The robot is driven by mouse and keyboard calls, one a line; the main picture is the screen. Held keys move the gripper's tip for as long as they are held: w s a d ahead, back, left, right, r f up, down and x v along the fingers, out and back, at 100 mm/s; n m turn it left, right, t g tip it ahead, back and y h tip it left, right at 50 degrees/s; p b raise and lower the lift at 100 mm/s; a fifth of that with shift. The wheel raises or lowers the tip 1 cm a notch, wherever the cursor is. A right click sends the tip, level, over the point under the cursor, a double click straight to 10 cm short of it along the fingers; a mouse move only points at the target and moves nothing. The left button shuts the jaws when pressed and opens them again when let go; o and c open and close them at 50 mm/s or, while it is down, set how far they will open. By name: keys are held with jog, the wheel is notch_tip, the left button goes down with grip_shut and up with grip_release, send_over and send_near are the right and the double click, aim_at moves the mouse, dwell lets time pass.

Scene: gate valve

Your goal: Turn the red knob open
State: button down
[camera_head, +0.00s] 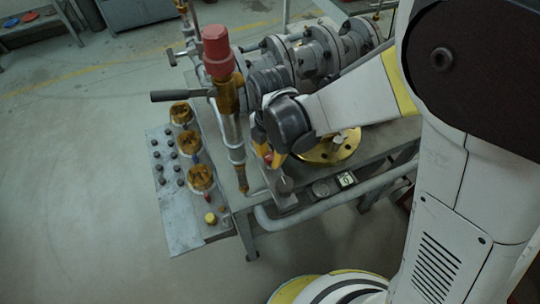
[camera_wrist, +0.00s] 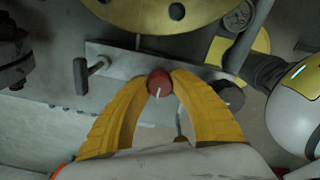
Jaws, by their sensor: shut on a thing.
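The small round red knob (camera_wrist: 159,83) shows in the middle of the wrist view, in front of a grey metal plate (camera_wrist: 118,61). A short white mark on its face runs nearly up and down in the picture. My gripper (camera_wrist: 160,78) has its two yellow ribbed fingers closed on the knob, one on its left and one on its right. In the head view my gripper (camera_head: 271,160) reaches down at the near side of the bench, and the knob is mostly hidden there by the fingers and wrist.
A black-handled lever (camera_head: 181,95) and a red-capped valve (camera_head: 217,50) stand left of my wrist. A brass flange (camera_head: 335,150) lies right of it. A grey pipe (camera_head: 310,211) runs along the bench front. Floor at left is clear.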

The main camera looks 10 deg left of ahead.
aim_at(270, 156)
jog(key=shift+n, duration=0.5)
jog(key=c, duration=1.1)
grip_release()
jog(key=shift+o, duration=0.2)
notch_tip(270, 156, up, 12)
